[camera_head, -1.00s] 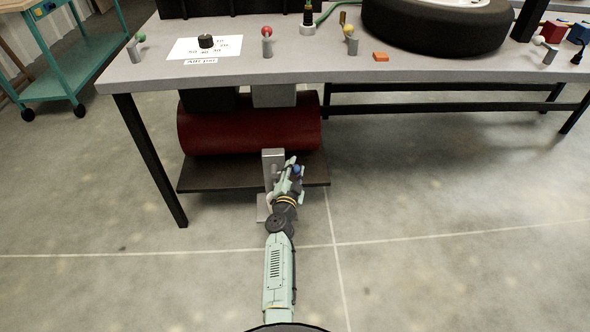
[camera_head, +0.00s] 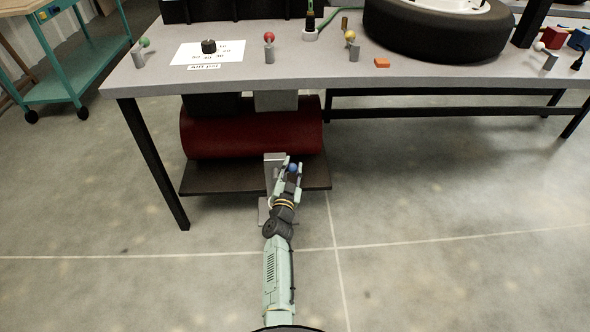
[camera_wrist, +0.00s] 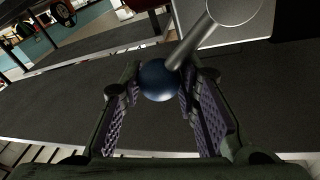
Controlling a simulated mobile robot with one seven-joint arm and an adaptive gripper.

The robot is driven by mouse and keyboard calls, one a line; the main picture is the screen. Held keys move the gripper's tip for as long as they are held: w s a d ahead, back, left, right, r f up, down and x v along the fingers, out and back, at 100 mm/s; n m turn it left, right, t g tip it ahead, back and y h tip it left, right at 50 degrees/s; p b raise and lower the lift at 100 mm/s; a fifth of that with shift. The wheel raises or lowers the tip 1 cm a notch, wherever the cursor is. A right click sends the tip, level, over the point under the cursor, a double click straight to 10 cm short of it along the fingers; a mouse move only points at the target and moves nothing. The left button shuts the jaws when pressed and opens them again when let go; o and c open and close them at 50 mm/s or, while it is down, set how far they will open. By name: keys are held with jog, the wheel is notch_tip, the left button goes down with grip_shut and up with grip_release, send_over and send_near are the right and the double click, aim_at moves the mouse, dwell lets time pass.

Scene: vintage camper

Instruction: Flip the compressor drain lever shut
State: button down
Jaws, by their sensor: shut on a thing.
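The drain lever is a grey metal rod (camera_wrist: 198,40) with a blue ball knob (camera_wrist: 158,80) on its end; the knob also shows in the head view (camera_head: 293,168). It sits by a grey upright block (camera_head: 270,172) in front of the dark red compressor tank (camera_head: 250,133). My gripper (camera_head: 291,170) is at the knob, with one finger on each side of it. In the wrist view my gripper (camera_wrist: 160,98) has its fingers around the knob; the right finger is by the rod. The rod runs from the knob up and right to a round grey hub.
The tank stands on a dark low shelf (camera_head: 225,178) under a grey workbench (camera_head: 330,70). A black table leg (camera_head: 153,165) stands to the left. Other ball-topped levers, red (camera_head: 269,38) and yellow (camera_head: 350,37), stand on the bench top. The floor to the right is clear.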

aim_at(275, 176)
jog(key=a+n, duration=0.1)
jog(key=n, duration=0.1)
jog(key=a+r+n+y, duration=0.1)
jog(key=n, duration=0.2)
jog(key=shift+a+r+t+p, duration=0.1)
jog(key=shift+r+t+p, duration=0.05)
jog(key=shift+t+p, duration=0.25)
jog(key=n, duration=0.1)
jog(key=a+n, duration=0.1)
jog(key=n, duration=0.1)
jog(key=shift+a+r+t+y, duration=0.2)
jog(key=shift+a+t+y, duration=0.05)
jog(key=shift+t+y, duration=0.05)
jog(key=shift+s+a+r+n+t+y+b, duration=0.15)
jog(key=shift+a+n+y, duration=0.25)
jog(key=shift+n, duration=0.7)
jog(key=shift+w+a+n+t+y+b, duration=0.1)
jog(key=shift+a+n+t+y+b, duration=0.25)
jog(key=shift+n, duration=0.75)
jog(key=shift+a, duration=0.15)
jog(key=c, duration=1.4)
grip_release()
jog(key=shift+c, duration=0.2)
jog(key=shift+o, duration=1.3)
jog(key=shift+a+r, duration=0.15)
jog(key=v, duration=0.7)
jog(key=shift+s, duration=0.25)
